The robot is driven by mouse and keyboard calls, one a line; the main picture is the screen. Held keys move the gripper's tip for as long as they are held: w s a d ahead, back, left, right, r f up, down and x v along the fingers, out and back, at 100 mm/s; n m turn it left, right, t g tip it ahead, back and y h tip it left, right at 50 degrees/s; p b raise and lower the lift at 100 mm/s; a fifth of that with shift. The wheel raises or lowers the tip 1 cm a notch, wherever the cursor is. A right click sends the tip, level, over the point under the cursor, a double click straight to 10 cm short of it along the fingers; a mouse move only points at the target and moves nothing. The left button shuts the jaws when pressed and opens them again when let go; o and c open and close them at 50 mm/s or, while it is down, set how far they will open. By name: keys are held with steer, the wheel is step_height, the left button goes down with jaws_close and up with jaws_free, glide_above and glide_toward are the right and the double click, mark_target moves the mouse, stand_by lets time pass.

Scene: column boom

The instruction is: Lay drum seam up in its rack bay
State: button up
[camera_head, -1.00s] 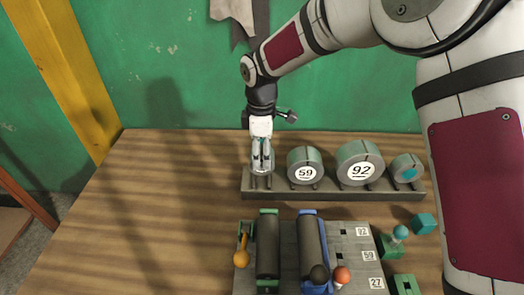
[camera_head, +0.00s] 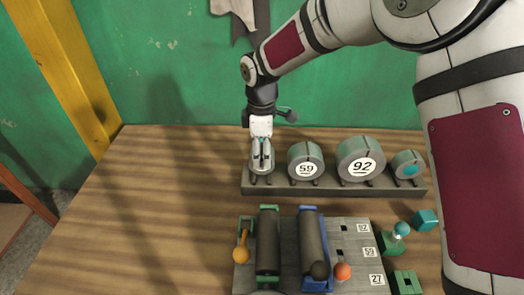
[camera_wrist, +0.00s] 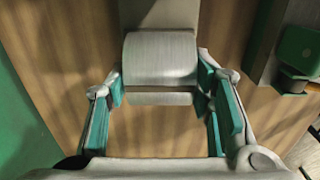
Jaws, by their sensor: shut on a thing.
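My gripper (camera_head: 261,165) points down at the left end of the grey rack (camera_head: 330,187), above its leftmost bay. In the wrist view my gripper (camera_wrist: 165,95) is shut on a grey drum (camera_wrist: 160,58), with teal-padded fingers at its two ends. A dark line, perhaps the seam, runs across the drum near its lower edge in that view. In the head view the fingers mostly hide the drum; I cannot tell whether it touches the rack.
Drum 59 (camera_head: 306,165), drum 92 (camera_head: 361,161) and a teal-marked drum (camera_head: 408,165) occupy the rack to the right. A panel with two dark rollers (camera_head: 268,240) stands nearer. A teal cube (camera_head: 425,220) lies at right. The table's left side is clear.

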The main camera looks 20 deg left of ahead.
mark_target(262, 149)
steer(key=shift+w+f, duration=0.15)
steer(key=shift+f, duration=0.3)
steer(key=shift+f+b, duration=0.35)
steer(key=shift+f, duration=0.05)
steer(key=o, duration=1.3)
steer(key=shift+o, duration=0.2)
steer(key=shift+r, duration=0.15)
step_height(262, 149, up, 12)
steer(key=shift+a+f, duration=0.1)
steer(key=shift+f, duration=0.05)
